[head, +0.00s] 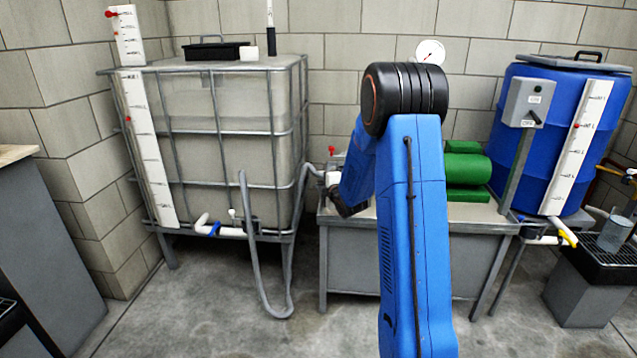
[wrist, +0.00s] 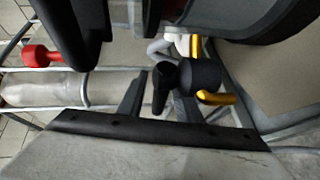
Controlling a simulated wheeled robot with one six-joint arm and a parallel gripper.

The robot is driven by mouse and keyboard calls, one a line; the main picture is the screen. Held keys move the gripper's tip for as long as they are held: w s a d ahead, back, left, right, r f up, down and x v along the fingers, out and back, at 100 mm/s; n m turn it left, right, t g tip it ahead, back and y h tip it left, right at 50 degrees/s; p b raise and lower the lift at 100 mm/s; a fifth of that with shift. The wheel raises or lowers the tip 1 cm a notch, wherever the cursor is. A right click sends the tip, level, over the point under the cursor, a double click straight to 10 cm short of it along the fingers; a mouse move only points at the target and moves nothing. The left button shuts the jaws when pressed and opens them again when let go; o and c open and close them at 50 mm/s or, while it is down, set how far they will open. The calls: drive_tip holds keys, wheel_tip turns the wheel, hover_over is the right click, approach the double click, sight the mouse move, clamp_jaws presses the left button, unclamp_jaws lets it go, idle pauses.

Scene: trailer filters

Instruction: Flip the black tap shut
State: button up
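In the wrist view a black tap handle (wrist: 164,84) stands near the middle, beside a round black body (wrist: 203,75) with yellow parts next to it. My gripper (wrist: 160,92) reaches up from a dark bar at the bottom of the wrist view. Its two fingers look apart, one on each side of the black handle. I cannot tell whether either finger touches it. In the head view my blue arm covers most of the bench middle. The gripper's dark end shows only partly there, low behind the arm, and the black tap is hidden.
A caged white tank (head: 235,120) with a grey hose (head: 262,290) stands left. A grey bench (head: 350,262) carries green cylinders (head: 463,168). A blue barrel (head: 550,85) stands right. A red handle (wrist: 40,55) shows in the wrist view. The floor in front is clear.

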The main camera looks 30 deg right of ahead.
drive_tip(key=shift+w, duration=0.15)
clamp_jaws()
drive_tip(key=shift+w+d+m+h, duration=0.1)
drive_tip(key=shift+d+m+h, duration=0.2)
drive_tip(key=shift+h, duration=0.25)
drive_tip(key=shift+w+d+m+h, duration=0.1)
drive_tip(key=shift+d+m+h, duration=0.05)
drive_tip(key=shift+m+h, duration=0.35)
unclamp_jaws()
